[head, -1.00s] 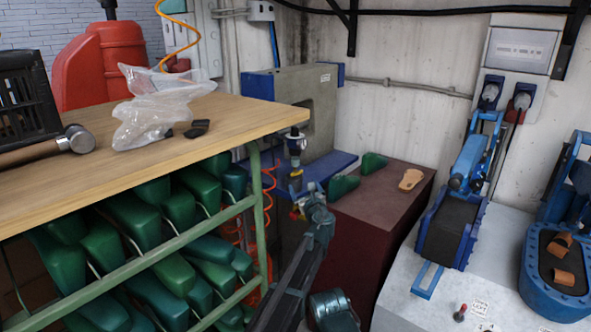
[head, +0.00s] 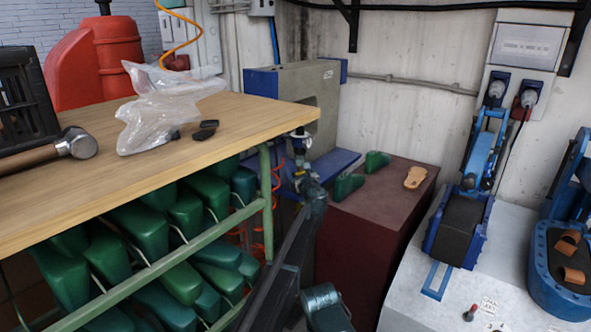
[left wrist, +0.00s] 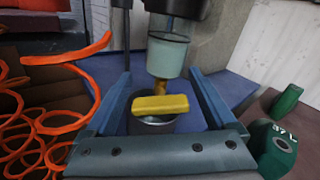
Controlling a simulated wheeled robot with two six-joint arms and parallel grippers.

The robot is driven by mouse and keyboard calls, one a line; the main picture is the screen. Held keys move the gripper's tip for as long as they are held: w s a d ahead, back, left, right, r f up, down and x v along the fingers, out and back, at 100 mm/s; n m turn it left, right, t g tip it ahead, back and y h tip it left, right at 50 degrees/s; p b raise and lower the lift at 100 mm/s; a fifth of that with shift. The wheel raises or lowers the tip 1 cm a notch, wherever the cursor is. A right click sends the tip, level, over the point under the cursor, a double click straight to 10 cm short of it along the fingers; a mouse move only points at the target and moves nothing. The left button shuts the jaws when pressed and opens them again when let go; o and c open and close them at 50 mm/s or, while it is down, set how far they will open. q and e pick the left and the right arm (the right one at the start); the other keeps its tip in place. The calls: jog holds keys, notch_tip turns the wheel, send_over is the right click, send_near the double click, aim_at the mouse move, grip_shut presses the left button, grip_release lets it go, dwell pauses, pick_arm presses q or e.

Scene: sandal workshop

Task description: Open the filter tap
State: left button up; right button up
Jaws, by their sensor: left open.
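The filter (left wrist: 167,55) hangs in the left wrist view as a pale, cloudy bowl with a brass stem below it. The yellow tap handle (left wrist: 160,104) lies crosswise under the stem, in front of a grey cup-like part (left wrist: 153,125). My left gripper (left wrist: 162,78) is open, its two blue-grey fingers on either side of the tap handle and filter, with gaps visible. In the head view my left gripper (head: 308,184) is just below the filter (head: 299,142) at the table corner; the tap handle is hard to make out there. My right gripper is not in view.
Orange coiled hose (left wrist: 45,125) lies left of my left gripper. Green shoe lasts (left wrist: 272,145) and a sandal (head: 415,178) rest on the dark red box (head: 375,225). The wooden table (head: 230,110) and its green rack stand close to my left arm.

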pick_arm(q)
jog(key=c, duration=1.4)
jog(key=shift+n, duration=0.7)
jog(key=o, duration=1.4)
jog(key=shift+s, duration=0.15)
